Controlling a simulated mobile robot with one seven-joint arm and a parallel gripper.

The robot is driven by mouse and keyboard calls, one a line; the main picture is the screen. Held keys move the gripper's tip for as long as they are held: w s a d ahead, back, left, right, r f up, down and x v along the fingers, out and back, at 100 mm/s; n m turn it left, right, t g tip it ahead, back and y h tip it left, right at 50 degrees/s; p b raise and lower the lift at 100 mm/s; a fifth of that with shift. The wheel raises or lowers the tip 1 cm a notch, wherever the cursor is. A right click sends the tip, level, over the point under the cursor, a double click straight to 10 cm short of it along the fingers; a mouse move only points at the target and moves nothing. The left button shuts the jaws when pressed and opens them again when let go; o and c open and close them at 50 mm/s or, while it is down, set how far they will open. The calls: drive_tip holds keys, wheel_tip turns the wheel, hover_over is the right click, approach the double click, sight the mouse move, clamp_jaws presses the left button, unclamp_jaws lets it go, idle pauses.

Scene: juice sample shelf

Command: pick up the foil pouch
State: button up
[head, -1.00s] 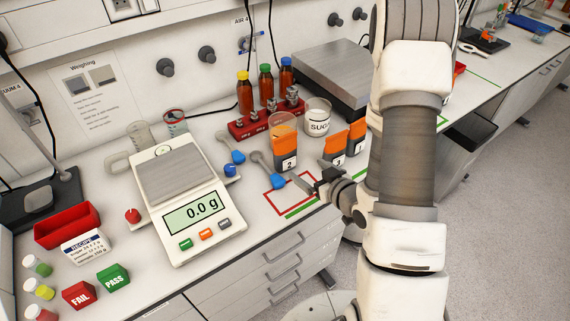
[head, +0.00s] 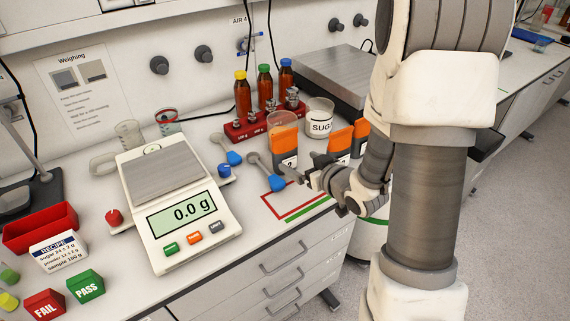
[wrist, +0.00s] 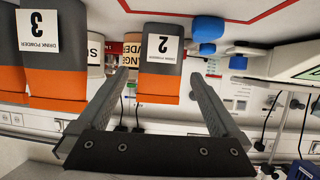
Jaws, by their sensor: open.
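Several orange and grey pouches with white labels stand upright on the bench. The pouch labelled 2 (head: 285,145) is the leftmost of them in the head view. It appears upside down between my finger lines in the wrist view (wrist: 160,78). The pouch labelled 3 (head: 339,145) stands to its right, and another pouch (head: 361,131) is beyond it. Pouch 3 is large at the left of the wrist view (wrist: 52,85). My gripper (head: 305,169) is open and empty, just in front of pouch 2. I cannot tell whether a fingertip touches it.
A blue scoop (head: 264,168) lies left of pouch 2. A sugar jar (head: 319,119), a red bottle rack (head: 247,129) and a metal-topped unit (head: 330,75) stand behind. The scale (head: 182,205) is at left. The red-outlined area (head: 285,210) in front is clear.

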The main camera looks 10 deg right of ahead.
sight(288, 154)
drive_tip(key=x, duration=0.3)
drive_tip(key=shift+x, duration=2.8)
drive_tip(key=shift+a+r, duration=0.15)
drive_tip(key=shift+r, duration=0.1)
drive_tip(key=c, duration=1.3)
